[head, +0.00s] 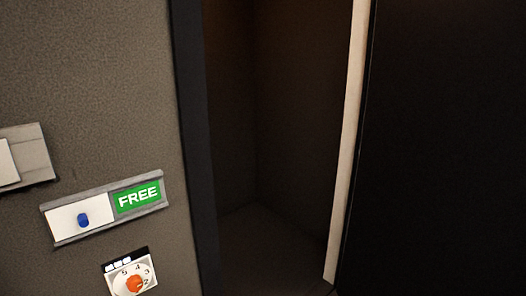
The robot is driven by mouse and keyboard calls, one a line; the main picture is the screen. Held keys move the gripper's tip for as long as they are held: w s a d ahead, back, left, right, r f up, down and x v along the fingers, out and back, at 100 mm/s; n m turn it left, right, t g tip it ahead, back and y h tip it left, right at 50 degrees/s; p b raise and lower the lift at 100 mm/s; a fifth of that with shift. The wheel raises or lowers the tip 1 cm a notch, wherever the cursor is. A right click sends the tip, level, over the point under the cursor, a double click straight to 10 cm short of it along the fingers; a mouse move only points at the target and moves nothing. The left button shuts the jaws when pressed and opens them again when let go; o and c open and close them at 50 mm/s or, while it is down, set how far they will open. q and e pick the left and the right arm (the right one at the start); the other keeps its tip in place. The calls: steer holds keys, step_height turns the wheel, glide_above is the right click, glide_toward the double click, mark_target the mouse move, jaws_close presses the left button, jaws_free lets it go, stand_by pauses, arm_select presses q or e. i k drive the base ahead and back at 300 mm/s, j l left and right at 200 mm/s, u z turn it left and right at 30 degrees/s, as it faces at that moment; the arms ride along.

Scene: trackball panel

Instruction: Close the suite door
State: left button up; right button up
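The suite door (445,150) looks like the large dark panel on the right, with a pale vertical edge strip (347,150) facing me. It stands open. A dark doorway gap (275,130) lies between this edge and the dark door frame (194,150) on the left. No handle shows on the visible part of the door. Its hinge side is outside the view. Neither of my grippers is in view.
A grey-brown wall (90,80) fills the left. It carries a slider plate with a blue knob (83,220), a green FREE sign (138,196), a dial with an orange knob (134,284), and a pale box (35,152) at the left edge. The doorway looks clear.

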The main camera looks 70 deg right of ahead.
mark_target(438, 206)
steer(key=k+l+z, duration=0.1)
steer(key=z, duration=0.25)
steer(key=k+l+z, duration=0.15)
steer(key=z, duration=0.2)
steer(key=k+l+z, duration=0.1)
steer(key=z, duration=0.2)
steer(key=k+l+z, duration=0.1)
steer(key=l, duration=0.3)
steer(key=k+l, duration=0.2)
steer(key=l, duration=0.2)
steer(key=k+l+z, duration=0.15)
steer(key=l, duration=0.25)
steer(key=k+l+z, duration=0.1)
steer(key=l, duration=0.3)
steer(key=k+l+z, duration=0.1)
steer(key=l, duration=0.35)
steer(key=k+l, duration=0.2)
steer(key=l, duration=0.2)
steer(key=k+l+z, duration=0.15)
steer(key=l, duration=0.7)
steer(key=k+l, duration=0.1)
steer(key=l, duration=0.3)
